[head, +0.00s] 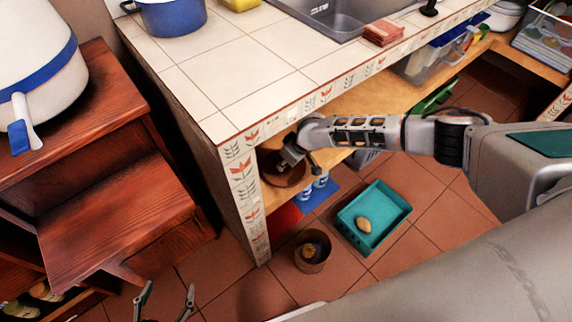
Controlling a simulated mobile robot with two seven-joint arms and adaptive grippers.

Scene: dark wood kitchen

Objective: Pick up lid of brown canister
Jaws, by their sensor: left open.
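A brown round vessel (283,174) stands on the wooden shelf under the tiled counter, probably the brown canister. Its lid cannot be told apart from its body. My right gripper (291,158) reaches in from the right under the counter and is at the top of this vessel. Its fingertips are small and partly hidden, so I cannot tell whether it holds anything. My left gripper (167,291) is at the bottom left edge, low over the floor, with its two fingers apart and nothing between them.
A brown open pot (312,262) with something inside and a teal tray (345,218) holding a small tan item stand on the floor. The tiled counter (225,75) overhangs the shelf. Dark wooden steps (110,220) stand at left, with a white-and-blue pot (40,65) on top.

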